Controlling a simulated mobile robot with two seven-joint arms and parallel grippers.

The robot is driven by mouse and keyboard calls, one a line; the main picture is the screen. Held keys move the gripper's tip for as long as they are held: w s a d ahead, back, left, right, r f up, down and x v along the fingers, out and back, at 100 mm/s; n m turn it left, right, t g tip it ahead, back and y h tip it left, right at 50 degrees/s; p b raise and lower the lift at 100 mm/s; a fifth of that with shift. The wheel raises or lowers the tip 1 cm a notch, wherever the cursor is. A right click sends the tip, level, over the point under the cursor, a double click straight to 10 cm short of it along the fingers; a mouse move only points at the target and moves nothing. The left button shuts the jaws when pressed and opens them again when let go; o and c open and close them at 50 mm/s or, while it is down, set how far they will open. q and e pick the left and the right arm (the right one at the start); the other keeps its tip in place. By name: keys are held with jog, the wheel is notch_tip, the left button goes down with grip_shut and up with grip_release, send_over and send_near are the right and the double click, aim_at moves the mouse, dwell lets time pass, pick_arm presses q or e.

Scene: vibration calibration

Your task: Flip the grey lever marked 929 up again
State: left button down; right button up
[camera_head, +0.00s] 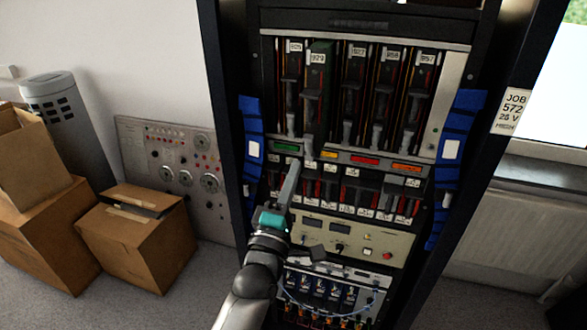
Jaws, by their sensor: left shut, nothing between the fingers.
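The module marked 929 (318,58) is the second from the left in the upper row of the black rack, and looks set forward of its neighbours. Its grey lever (309,147) hangs down at the module's lower end, lower than the levers beside it. My left gripper (294,168) is shut and empty, pointing up just below and left of that lever. I cannot tell whether the fingertips touch it. My right gripper is not in view.
Other grey levers (376,135) stand close on the right. Below are coloured displays (365,160), a row of small switches and a beige panel (340,242) with a red button. Blue padded strips (251,150) flank the rack. Cardboard boxes (140,238) lie on the floor at left.

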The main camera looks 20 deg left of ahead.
pick_arm(q)
jog(key=r+b+v, duration=0.1)
jog(key=v, duration=0.6)
jog(key=shift+s, duration=0.45)
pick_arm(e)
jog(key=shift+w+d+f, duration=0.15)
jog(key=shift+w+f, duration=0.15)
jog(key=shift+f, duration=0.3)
pick_arm(q)
jog(key=shift+f, duration=0.15)
